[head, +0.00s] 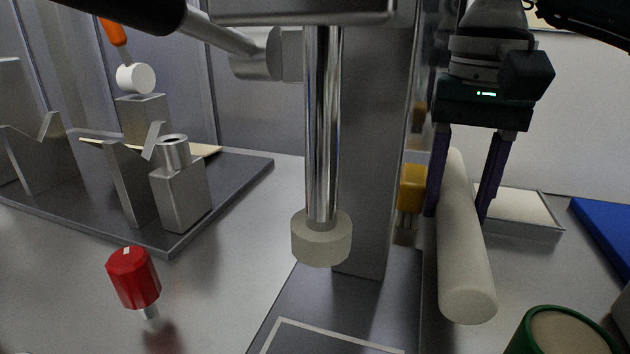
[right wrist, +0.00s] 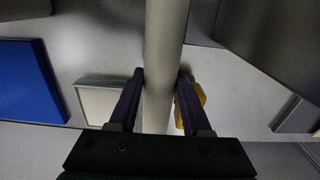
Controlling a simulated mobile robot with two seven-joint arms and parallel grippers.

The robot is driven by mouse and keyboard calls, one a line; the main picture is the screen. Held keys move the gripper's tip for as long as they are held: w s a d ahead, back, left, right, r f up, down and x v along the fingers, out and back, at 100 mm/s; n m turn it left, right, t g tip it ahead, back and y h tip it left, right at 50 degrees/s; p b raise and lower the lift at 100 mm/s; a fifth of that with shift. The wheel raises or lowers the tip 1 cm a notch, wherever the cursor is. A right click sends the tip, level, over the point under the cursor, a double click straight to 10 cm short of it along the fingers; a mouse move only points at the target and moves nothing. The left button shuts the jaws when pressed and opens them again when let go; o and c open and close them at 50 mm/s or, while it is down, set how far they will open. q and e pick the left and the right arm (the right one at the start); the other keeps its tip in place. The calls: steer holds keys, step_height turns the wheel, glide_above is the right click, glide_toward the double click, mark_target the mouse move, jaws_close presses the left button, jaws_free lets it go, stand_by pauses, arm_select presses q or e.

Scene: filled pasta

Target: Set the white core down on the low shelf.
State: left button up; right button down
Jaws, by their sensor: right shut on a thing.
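The white core (head: 466,265) is a long, off-white cylinder at the right of the head view. My right gripper (head: 458,217) reaches down from above, with its two dark purple fingers on either side of the core. It is shut on the core, which also runs between the fingers (right wrist: 160,75) in the right wrist view (right wrist: 166,30). The core's rounded near end points toward the head camera. I cannot tell whether its underside touches the surface below. I cannot clearly pick out the low shelf. My left gripper is not in view.
A press with a steel rod and pale round foot (head: 321,240) stands left of the core. A yellow-handled brush (head: 411,190) is close beside it. A pale tray (head: 520,208), blue slab (head: 608,225) and green-rimmed container (head: 560,335) lie right. A red knob (head: 133,278) is left.

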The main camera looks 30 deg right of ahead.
step_height(320, 180, down, 3)
steer(key=shift+r, duration=0.15)
